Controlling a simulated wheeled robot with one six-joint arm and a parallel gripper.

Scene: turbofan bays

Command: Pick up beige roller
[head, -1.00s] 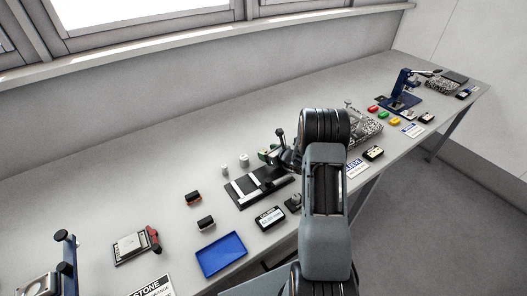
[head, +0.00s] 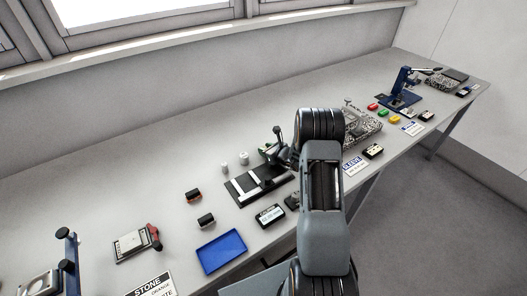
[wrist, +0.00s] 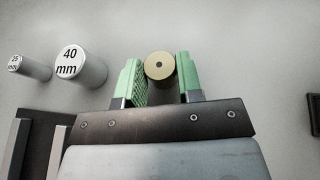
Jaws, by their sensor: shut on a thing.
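The beige roller (wrist: 160,66), a short cylinder with a dark centre hole in its round end, sits between the two green fingers of my gripper (wrist: 159,80) in the wrist view. My gripper is shut on it. In the head view my gripper (head: 265,149) shows only as a bit of green and dark metal beyond my arm, over the back of a black stand. The roller cannot be made out there.
A grey cylinder marked 40 mm (wrist: 82,66) and a thinner one (wrist: 30,67) stand left of my gripper. The black stand with white strips (head: 257,184) lies nearby. A blue tray (head: 222,251) and small blocks lie in front. The back of the bench is clear.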

